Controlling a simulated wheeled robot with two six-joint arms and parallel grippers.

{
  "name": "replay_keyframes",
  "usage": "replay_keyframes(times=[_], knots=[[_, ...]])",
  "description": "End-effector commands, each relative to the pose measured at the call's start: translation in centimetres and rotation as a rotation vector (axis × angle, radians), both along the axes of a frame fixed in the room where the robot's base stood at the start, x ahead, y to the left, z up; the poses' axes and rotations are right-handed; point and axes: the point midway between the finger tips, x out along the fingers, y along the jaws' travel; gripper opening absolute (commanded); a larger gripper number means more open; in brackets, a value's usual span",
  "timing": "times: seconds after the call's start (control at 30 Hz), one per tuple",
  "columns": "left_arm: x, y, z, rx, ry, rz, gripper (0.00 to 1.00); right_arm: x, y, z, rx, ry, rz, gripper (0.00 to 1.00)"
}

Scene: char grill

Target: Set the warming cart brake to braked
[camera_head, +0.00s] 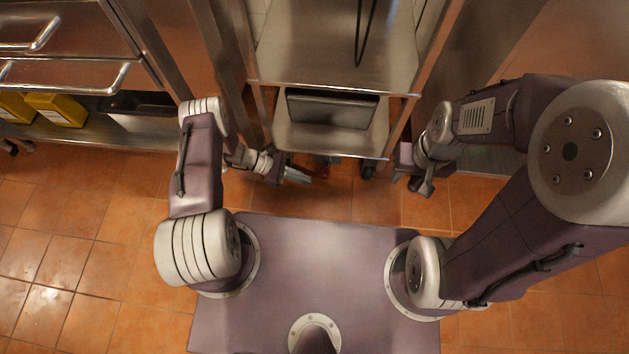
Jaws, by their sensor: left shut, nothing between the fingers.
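The warming cart (335,70) appears to be the steel cart at the top middle, with a lower shelf (335,142) and dark casters such as the one at its right (368,170). A small reddish part (323,171) shows low at the cart's near edge; it may be the brake, but its position is too small to read. My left gripper (300,176) is shut and empty, low by the cart's near left corner, its tips just left of the reddish part. I cannot tell whether they touch. My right gripper (417,184) hangs right of the cart, apart from it; its finger opening is unclear.
A dark box (332,108) sits on the cart's lower shelf. A steel drawer counter (65,75) with yellow boxes (58,110) below stands at the left. Steel units flank the cart closely. The tiled floor (75,240) at lower left is clear.

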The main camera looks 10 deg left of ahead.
Motion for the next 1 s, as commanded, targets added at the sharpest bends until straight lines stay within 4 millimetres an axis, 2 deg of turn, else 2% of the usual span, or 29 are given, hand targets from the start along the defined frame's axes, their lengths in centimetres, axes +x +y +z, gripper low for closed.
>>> replay_keyframes(times=[0.03, 0.1, 0.3, 1.0], knots=[[0.3, 1.1, 0.9, 0.001, -0.001, 0.004, 0.0, 0.0, 0.0, 0.8, 0.0, 0.0, 0.0, 0.36], [0.7, 2.3, 1.5, 0.001, -0.001, 0.002, 0.0, 0.0, 0.0, 1.1, 0.0, 0.001, 0.0, 0.36], [1.3, 4.5, 2.4, 0.001, 0.001, 0.0, 0.0, 0.0, 0.0, 1.5, 0.0, 0.001, 0.0, 0.36], [1.3, 4.9, 2.5, 0.001, 0.004, -0.002, 0.0, 0.0, 0.0, 1.4, 0.0, 0.001, 0.0, 0.36]])
